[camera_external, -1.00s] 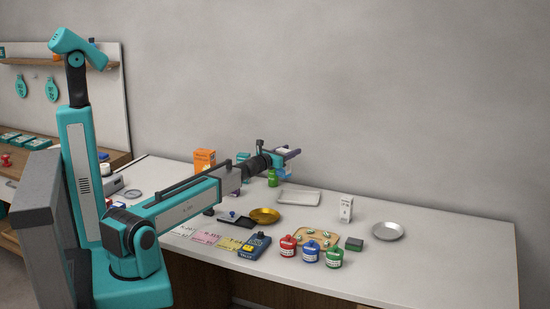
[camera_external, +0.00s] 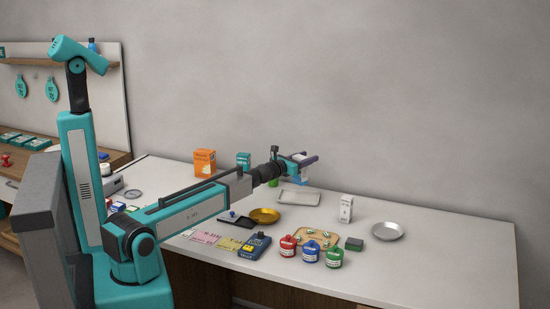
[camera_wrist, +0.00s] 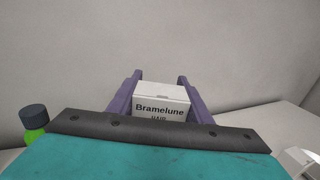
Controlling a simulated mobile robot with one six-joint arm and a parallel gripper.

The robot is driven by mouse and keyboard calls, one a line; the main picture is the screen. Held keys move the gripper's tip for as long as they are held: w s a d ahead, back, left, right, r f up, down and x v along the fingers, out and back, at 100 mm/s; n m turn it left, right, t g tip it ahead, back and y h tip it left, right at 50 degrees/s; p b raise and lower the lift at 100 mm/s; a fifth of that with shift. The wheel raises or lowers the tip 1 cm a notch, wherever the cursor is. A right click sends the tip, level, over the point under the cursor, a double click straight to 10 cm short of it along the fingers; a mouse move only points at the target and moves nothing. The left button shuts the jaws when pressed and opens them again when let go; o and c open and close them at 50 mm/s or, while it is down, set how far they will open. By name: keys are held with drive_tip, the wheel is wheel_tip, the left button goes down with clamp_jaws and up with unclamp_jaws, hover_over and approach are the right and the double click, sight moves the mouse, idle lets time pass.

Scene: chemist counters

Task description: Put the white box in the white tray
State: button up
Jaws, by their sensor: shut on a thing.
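My gripper (camera_external: 306,161) is raised over the back of the counter, above the white tray (camera_external: 298,198). In the wrist view its purple fingers (camera_wrist: 160,100) are shut on a white box (camera_wrist: 161,98) with "Bramelune" printed on it. The external view shows the held box only small, partly hidden by the gripper. The white tray is shallow and rectangular, and its visible part looks empty. The held box is apart from the tray, above it.
Another white carton (camera_external: 346,208) stands upright right of the tray. A green bottle (camera_wrist: 34,124) is at the wrist view's left. A gold dish (camera_external: 264,216) is in front of the tray. A silver dish (camera_external: 388,231) and several coloured jars (camera_external: 311,251) are farther right and front.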

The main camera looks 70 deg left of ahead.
sight(294, 178)
drive_tip(key=shift+f+b, duration=0.9)
drive_tip(key=shift+f, duration=0.75)
drive_tip(key=shift+f+b, duration=1.3)
drive_tip(key=shift+f, duration=0.65)
drive_tip(key=shift+f, duration=0.2)
drive_tip(key=o, duration=1.1)
drive_tip(key=shift+r, duration=0.2)
drive_tip(key=shift+b+v, duration=0.35)
drive_tip(key=shift+v, duration=3.4)
